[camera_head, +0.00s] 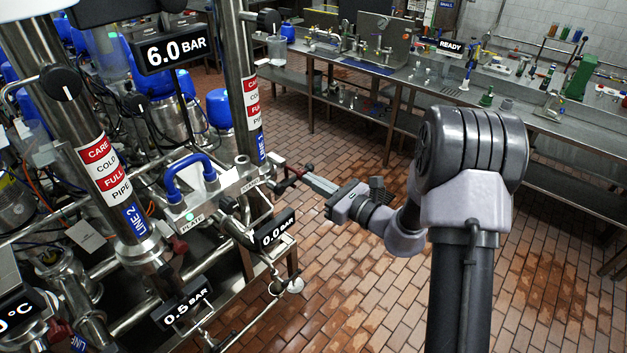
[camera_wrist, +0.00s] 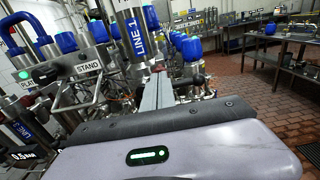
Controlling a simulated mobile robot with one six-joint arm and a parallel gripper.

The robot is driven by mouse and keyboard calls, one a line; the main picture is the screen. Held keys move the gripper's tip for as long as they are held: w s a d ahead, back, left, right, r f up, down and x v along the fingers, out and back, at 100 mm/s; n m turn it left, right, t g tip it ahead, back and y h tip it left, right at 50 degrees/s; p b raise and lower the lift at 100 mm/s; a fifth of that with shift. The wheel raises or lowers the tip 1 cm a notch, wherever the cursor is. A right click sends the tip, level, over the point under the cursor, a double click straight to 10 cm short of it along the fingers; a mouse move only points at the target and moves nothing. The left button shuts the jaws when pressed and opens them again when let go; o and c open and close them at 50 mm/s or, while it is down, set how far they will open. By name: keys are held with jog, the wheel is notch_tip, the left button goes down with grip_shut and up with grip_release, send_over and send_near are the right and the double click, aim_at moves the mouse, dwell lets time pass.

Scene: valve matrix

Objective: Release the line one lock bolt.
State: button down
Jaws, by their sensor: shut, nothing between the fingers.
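The LINE 1 pipe (camera_head: 251,100) stands upright at the valve frame, with a blue label low on it. It also shows in the wrist view (camera_wrist: 138,35), just past my fingers. My gripper (camera_head: 306,179) is shut and empty, pointing left at the small metal fittings (camera_head: 279,167) beside the foot of that pipe. In the wrist view my fingers (camera_wrist: 159,78) lie together and hide part of what is behind them. I cannot tell which of these fittings is the lock bolt, nor whether my fingertips touch anything.
A plate with a blue hose (camera_head: 190,177) and a STAND label is left of the fittings. Gauges read 6.0 BAR (camera_head: 176,50), 0.0 BAR (camera_head: 277,230) and 0.5 BAR (camera_head: 182,302). The LINE 2 pipe (camera_head: 88,150) stands further left. The tiled floor (camera_head: 380,290) is clear; a bench (camera_head: 480,105) runs behind.

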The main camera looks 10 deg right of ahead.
dwell(0.3)
jog(key=x, duration=0.3)
jog(key=shift+w+a+r, duration=0.1)
jog(key=shift+w+a, duration=0.05)
